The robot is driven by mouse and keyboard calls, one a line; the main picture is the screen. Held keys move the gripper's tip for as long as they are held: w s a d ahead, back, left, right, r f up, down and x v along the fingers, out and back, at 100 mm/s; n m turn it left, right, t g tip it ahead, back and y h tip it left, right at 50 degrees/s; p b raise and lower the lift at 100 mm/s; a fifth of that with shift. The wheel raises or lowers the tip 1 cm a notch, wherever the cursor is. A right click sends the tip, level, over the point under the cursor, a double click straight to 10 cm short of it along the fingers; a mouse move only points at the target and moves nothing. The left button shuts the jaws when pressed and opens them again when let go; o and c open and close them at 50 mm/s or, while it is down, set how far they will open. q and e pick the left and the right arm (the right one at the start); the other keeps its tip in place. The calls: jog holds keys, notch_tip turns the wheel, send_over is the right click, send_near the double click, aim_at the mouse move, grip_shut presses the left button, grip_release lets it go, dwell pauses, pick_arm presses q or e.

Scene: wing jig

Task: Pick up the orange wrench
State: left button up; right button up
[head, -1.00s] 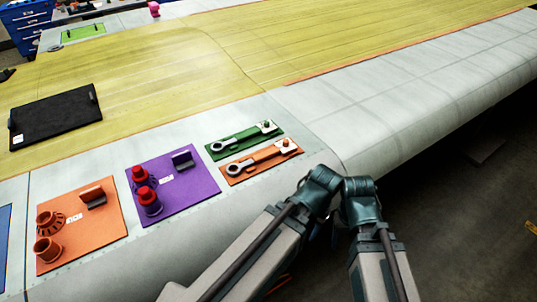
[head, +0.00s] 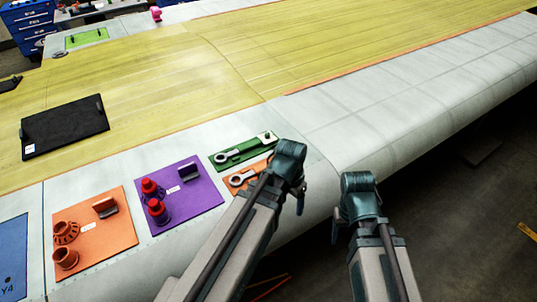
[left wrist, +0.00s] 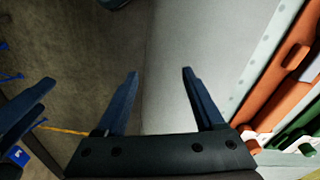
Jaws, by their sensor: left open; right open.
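A grey wrench (head: 252,173) lies on the orange mat (head: 233,189) near the wing's front edge. My left arm hides its right end in the head view. My left gripper (head: 300,195) is to the right of this mat. In the left wrist view its two dark fingers (left wrist: 158,74) are apart with nothing between them, over the grey wing surface. The orange mat (left wrist: 262,100) shows at the right edge there. My right gripper (head: 336,222) is open and off the wing's front edge, right of the left one.
A green mat (head: 219,166) with a similar wrench (head: 229,156) lies just behind the orange one. A purple mat (head: 190,205) with red-topped parts and a larger orange mat (head: 118,230) lie to the left. The grey wing (head: 390,105) on the right is clear.

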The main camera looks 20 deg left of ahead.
pick_arm(q)
jog(key=w+a+r+m+t+h+p, duration=0.1)
jog(key=w+a+r+p, duration=0.35)
jog(key=a+r, duration=0.2)
jog(key=m+t+h+p, duration=0.1)
jog(key=m+t+p, duration=0.1)
jog(key=p, duration=0.4)
send_near(267, 164)
pick_arm(e)
notch_tip(267, 164, up, 12)
pick_arm(q)
jog(key=b+x, duration=0.2)
jog(key=b, duration=0.5)
jog(key=shift+s+f+b, duration=0.1)
jog(key=shift+f+b, duration=0.25)
jog(key=shift+b, duration=0.05)
jog(key=shift+w+d+f+b, duration=0.2)
jog(key=shift+f+b, duration=0.1)
pick_arm(e)
notch_tip(267, 164, down, 8)
jog(key=shift+r, duration=0.1)
pick_arm(q)
jog(key=b+x, duration=0.4)
jog(key=x, duration=0.1)
jog(key=shift+w+f+b, duration=0.1)
jog(key=shift+w+b, duration=0.05)
jog(key=shift+b, duration=0.2)
pick_arm(e)
notch_tip(267, 164, down, 5)
jog(key=shift+r, duration=0.15)
